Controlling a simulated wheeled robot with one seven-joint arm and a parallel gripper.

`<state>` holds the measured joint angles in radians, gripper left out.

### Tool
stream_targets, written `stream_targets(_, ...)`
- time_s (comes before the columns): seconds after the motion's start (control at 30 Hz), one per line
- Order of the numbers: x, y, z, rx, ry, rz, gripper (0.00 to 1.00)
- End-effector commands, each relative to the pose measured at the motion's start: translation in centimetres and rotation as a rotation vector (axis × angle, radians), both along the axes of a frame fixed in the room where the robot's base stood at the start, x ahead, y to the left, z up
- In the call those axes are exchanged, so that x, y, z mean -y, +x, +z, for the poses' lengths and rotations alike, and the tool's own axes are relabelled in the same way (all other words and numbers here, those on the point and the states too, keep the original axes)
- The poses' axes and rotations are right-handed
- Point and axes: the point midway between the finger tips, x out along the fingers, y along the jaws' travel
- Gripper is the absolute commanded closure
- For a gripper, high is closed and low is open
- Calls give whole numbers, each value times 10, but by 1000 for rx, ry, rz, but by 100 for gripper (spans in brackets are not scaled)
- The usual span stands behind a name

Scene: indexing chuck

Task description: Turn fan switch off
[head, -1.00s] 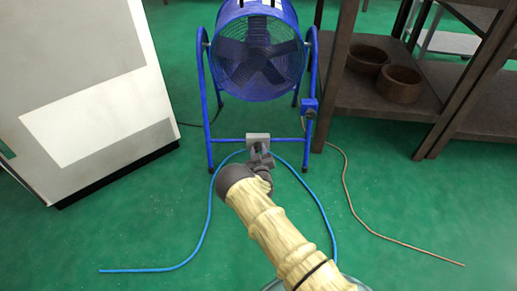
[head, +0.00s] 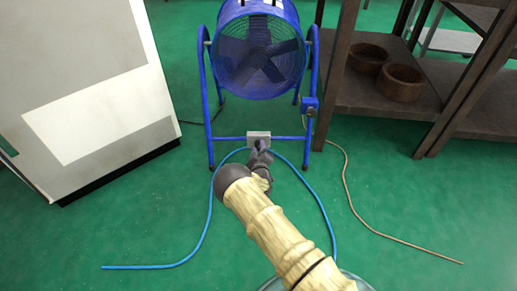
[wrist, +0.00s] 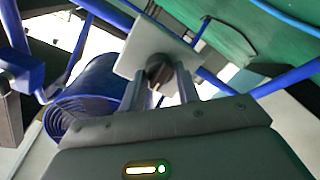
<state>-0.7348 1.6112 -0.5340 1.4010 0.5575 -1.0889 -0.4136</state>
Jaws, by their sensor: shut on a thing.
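The blue fan (head: 262,55) stands on a blue tubular frame in the head view, and part of its drum (wrist: 85,100) shows in the wrist view. A light grey switch plate (head: 258,137) sits on the frame's lower crossbar. In the wrist view the plate (wrist: 140,48) carries a dark round knob (wrist: 159,70). My gripper (wrist: 166,84) reaches the plate, with its two fingers on either side of the knob and shut on it. In the head view my gripper (head: 260,155) partly hides the plate's lower edge.
A blue cable (head: 208,215) and a brown cable (head: 350,195) lie on the green floor. A white cabinet (head: 85,70) stands at left. A dark shelf (head: 350,95) with two brown bowls (head: 402,83) stands at right. A small blue box (head: 310,104) is on the frame's right leg.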

Motion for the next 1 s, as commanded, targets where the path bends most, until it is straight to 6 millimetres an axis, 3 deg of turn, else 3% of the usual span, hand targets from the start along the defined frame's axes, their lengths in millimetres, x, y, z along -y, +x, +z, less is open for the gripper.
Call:
stream_targets(0.13, 2, -1, -4, -8, -6, -1, 91)
stream_targets(0.17, 2, -1, -4, -8, -6, -1, 62)
stream_targets(0.23, 2, -1, -3, -7, -5, -2, 49)
stream_targets(0.27, 2, -1, -3, -7, -4, -1, 47)
stream_targets(0.67, 1, -6, 1, -3, 0, 0, 47)
stream_targets(1.0, 8, -57, 8, -7, -4, -1, 47)
